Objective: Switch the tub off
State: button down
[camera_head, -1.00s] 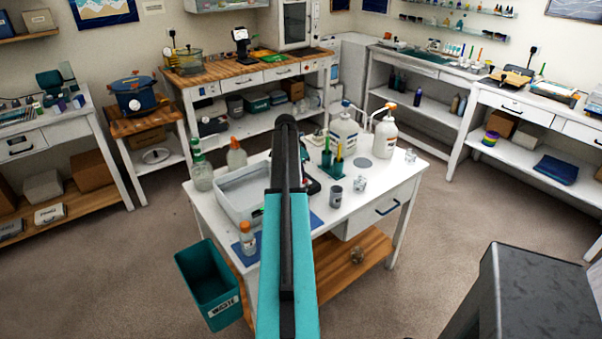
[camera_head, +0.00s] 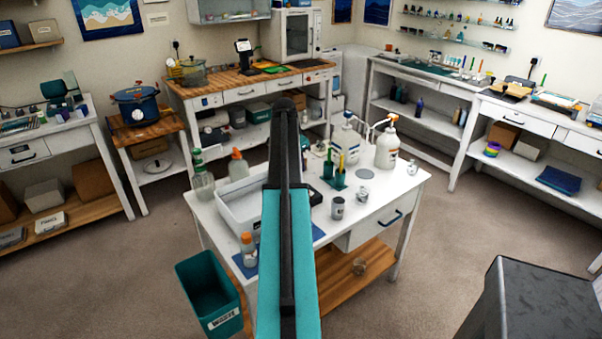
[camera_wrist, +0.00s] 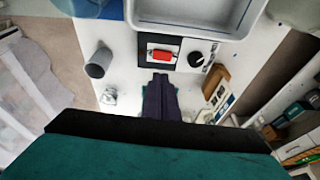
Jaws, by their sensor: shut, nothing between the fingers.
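The tub (camera_head: 228,216) is a pale grey rectangular basin on the white table, partly hidden by my arm. Its near wall also shows at the top of the wrist view (camera_wrist: 190,29). Beside it, in the wrist view, is a black panel with a red switch (camera_wrist: 161,56) and a black round dial (camera_wrist: 196,60). My gripper (camera_wrist: 160,78) has its dark fingers together just below the red switch in the picture. Nothing shows in them. I cannot tell whether the fingertips touch the panel. In the head view my arm hides the gripper.
A grey cup (camera_wrist: 98,63) and a small clear glass (camera_wrist: 108,97) stand left of the fingers in the wrist view. Pump bottles (camera_head: 387,147) and a teal holder (camera_head: 338,180) stand on the table. A teal waste bin (camera_head: 208,293) is at its front left.

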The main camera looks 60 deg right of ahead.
jog(key=shift+b+v, duration=0.35)
jog(key=shift+v, duration=1.35)
jog(key=shift+s+a, duration=0.1)
